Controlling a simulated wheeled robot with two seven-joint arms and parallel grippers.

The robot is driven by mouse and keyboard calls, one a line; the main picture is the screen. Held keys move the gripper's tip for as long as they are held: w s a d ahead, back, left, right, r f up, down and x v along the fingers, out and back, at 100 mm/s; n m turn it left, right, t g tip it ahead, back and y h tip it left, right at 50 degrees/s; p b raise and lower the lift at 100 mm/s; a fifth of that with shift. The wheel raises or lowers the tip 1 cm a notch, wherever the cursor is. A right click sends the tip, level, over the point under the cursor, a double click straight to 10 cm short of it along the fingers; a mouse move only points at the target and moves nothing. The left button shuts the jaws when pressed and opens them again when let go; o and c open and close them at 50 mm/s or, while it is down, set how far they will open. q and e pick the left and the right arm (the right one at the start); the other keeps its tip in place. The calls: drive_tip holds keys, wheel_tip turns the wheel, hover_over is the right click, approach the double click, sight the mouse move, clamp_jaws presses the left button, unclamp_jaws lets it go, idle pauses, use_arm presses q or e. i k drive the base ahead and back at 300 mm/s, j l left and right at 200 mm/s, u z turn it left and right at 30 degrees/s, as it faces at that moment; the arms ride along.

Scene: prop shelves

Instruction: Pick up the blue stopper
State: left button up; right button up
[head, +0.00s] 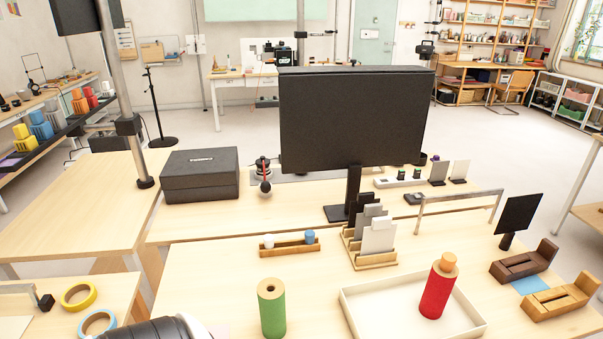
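The blue stopper (309,238) is small and sits at the right end of a low wooden rack (289,249) on the near table, left of the card holder. A white stopper (268,241) sits at the rack's left end. A green cylinder (272,312) with a dark hole in its top stands in front of the rack. A red cylinder (437,290) with an orange-tan stopper (448,262) in its top stands in a white tray (361,319). A white and black part of my arm shows at the bottom left edge; neither gripper is in view.
A card holder (381,261) and a black monitor (352,121) stand behind the tray. Brown wooden stands (561,299) are at the right. Yellow (79,296) and blue tape rolls (97,323) lie at the left. The tabletop around the rack is mostly clear.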

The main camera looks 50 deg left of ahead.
sight(309, 235)
drive_tip(key=u, duration=1.65)
